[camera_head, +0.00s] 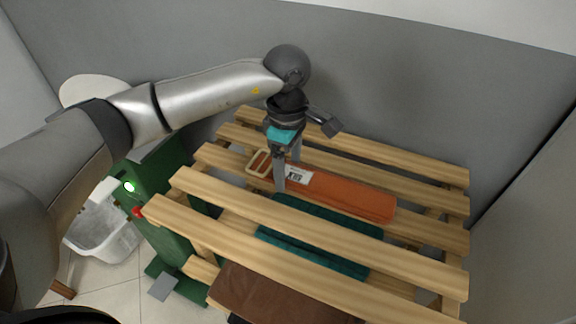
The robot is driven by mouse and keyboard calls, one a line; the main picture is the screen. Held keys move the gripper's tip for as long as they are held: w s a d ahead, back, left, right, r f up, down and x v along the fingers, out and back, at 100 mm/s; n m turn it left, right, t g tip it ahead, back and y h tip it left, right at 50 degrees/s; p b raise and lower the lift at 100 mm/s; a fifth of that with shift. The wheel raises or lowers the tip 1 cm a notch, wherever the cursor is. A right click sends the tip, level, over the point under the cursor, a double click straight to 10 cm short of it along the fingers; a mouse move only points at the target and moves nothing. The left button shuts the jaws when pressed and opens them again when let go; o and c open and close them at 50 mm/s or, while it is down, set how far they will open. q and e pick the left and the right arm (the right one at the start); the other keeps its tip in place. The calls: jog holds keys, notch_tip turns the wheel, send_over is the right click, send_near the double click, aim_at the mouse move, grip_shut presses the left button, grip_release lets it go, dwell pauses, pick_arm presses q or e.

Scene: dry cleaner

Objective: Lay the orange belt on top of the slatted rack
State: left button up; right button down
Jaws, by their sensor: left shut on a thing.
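The orange belt (345,192) is long and flat, with a pale buckle (259,164) at its left end and a white printed tag near it. It appears to lie along the upper slats of the slatted wooden rack (420,262). My left gripper (287,170) comes down from above, its fingers on either side of the belt close to the buckle and tag, shut on it. The fingers and wrist hide a little of the belt. My right gripper is not in view.
Teal folded items (315,240) and a brown item (270,292) show below the slats. A grey wall (400,90) stands close behind the rack. A green machine (165,190) and a white tub (100,235) are at the left. The far slats are mostly bare.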

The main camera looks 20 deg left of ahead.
pick_arm(q)
jog(key=o, duration=1.3)
jog(key=shift+f, duration=0.1)
notch_tip(320, 180, up, 12)
jog(key=shift+p, duration=0.3)
